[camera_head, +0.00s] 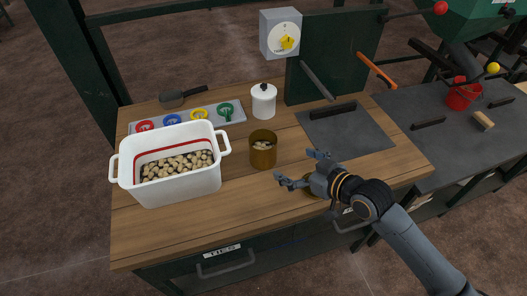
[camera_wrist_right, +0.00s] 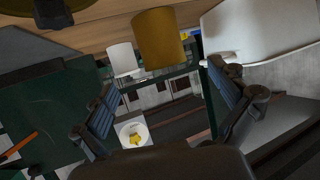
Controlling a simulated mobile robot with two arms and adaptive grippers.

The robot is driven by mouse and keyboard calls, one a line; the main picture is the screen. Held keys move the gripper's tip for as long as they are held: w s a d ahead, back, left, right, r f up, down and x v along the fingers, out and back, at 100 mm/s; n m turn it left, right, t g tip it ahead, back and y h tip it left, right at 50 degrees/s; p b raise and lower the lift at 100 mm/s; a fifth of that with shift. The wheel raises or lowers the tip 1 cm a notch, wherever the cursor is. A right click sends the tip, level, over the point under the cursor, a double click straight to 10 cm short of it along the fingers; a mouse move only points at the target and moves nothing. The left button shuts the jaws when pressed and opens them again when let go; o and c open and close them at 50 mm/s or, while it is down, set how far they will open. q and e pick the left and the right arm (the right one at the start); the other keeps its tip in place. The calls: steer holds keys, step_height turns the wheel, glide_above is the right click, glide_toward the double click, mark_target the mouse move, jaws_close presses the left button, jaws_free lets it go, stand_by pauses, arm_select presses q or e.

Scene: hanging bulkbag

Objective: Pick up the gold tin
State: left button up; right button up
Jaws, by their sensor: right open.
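The gold tin (camera_head: 263,154) stands upright on the wooden bench, open at the top, with pale brown pieces inside. It also shows in the right wrist view (camera_wrist_right: 157,38), upside down, beyond the fingertips. My right gripper (camera_head: 300,168) is open and empty, to the right of and nearer than the tin, its fingers pointing toward it. In the right wrist view the two fingers (camera_wrist_right: 160,76) are spread wide, with a gap before the tin. My left gripper is not in view.
A white bin (camera_head: 182,190) of brown pieces stands left of the tin, and a lidded white canister (camera_head: 264,103) behind it. A round gold object (camera_head: 312,188) lies partly hidden under my right gripper. A dark mat (camera_head: 350,138) lies to the right.

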mark_target(272, 153)
steer(key=x, duration=0.7)
steer(key=shift+w+a+r, duration=0.1)
steer(key=shift+w+a, duration=0.05)
steer(key=shift+a, duration=0.05)
steer(key=shift+p+x, duration=0.4)
steer(key=shift+x, duration=2.7)
steer(key=shift+d, duration=0.1)
steer(key=c, duration=1.6)
steer(key=shift+c, duration=0.5)
